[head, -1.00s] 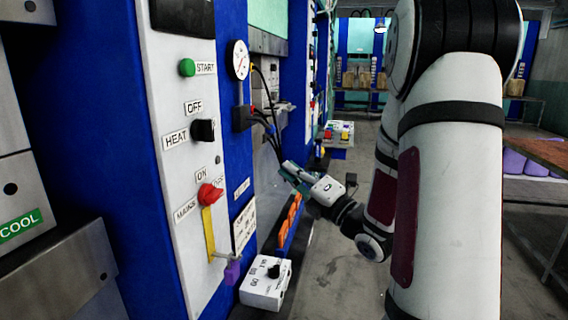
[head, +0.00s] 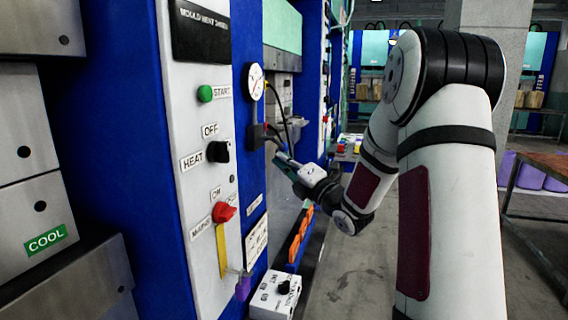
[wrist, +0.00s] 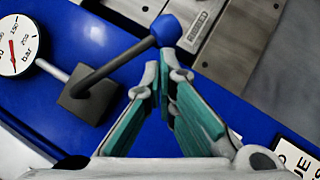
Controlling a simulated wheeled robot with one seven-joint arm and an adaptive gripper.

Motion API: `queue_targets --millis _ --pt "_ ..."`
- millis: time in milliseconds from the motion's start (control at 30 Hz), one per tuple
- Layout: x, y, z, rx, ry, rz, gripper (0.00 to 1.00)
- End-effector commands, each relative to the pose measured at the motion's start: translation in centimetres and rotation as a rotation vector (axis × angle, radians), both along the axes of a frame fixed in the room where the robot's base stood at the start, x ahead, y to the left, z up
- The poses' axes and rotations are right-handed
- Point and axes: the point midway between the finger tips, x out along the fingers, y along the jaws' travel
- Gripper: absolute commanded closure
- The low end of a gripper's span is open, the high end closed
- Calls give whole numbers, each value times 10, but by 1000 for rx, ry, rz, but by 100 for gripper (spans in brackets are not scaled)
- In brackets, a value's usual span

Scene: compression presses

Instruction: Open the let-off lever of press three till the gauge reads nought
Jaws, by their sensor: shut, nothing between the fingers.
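The let-off lever is a dark rod (wrist: 112,67) on a black block (wrist: 88,101), ending in a blue knob (wrist: 166,31). In the head view its block (head: 257,137) sits on the blue post below the gauge (head: 256,83). The gauge (wrist: 18,46) is partly cut off in the wrist view; its red needle stands off the marks I can read, so I cannot tell the value. My gripper (wrist: 168,68) is shut and empty, its tips just below the knob; I cannot tell if they touch it. In the head view my gripper (head: 277,152) is beside the block and covers the knob.
A white panel carries a green start button (head: 205,94), a black heat knob (head: 218,152) and a red mains switch (head: 224,212). A white control box (head: 275,295) sits low in front. Black cables hang behind the lever. The aisle floor (head: 345,270) is clear.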

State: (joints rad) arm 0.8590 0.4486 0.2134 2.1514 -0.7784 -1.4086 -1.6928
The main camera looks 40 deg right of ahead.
Motion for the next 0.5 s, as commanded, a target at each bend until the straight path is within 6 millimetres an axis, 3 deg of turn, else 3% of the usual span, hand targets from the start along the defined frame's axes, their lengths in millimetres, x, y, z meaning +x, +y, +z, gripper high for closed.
queue_targets --millis 500 --pt "8 -6 3 -57 -45 -2 100"
